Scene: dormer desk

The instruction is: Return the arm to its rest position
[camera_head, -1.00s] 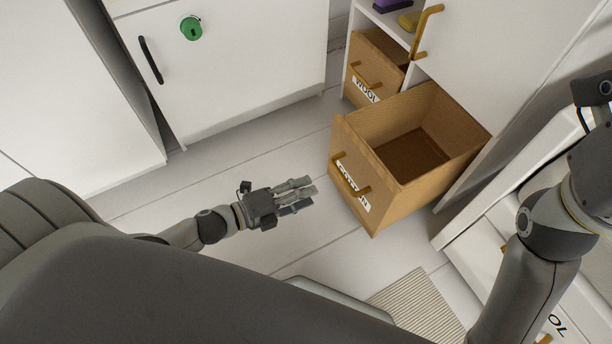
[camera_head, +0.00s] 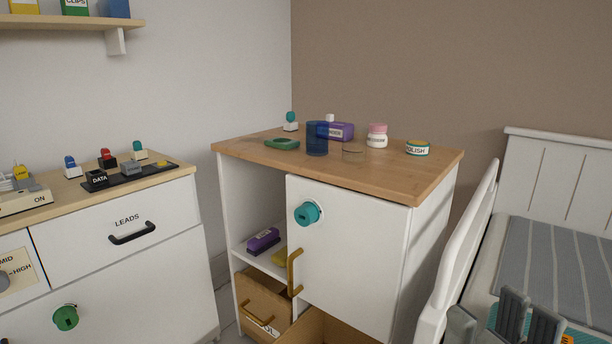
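My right gripper (camera_head: 500,318) shows at the bottom right edge, in front of the bed. Only its grey fingers are in view; they stand apart with nothing seen between them, and the rest of the hand is cut off by the frame. My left gripper and its arm are out of view.
A white cabinet (camera_head: 348,252) with a wooden top stands in the middle, its lower drawers (camera_head: 262,306) pulled out. Its top holds a blue cup (camera_head: 317,139) and several small items. A bed (camera_head: 552,258) stands right, a white desk unit (camera_head: 176,232) left.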

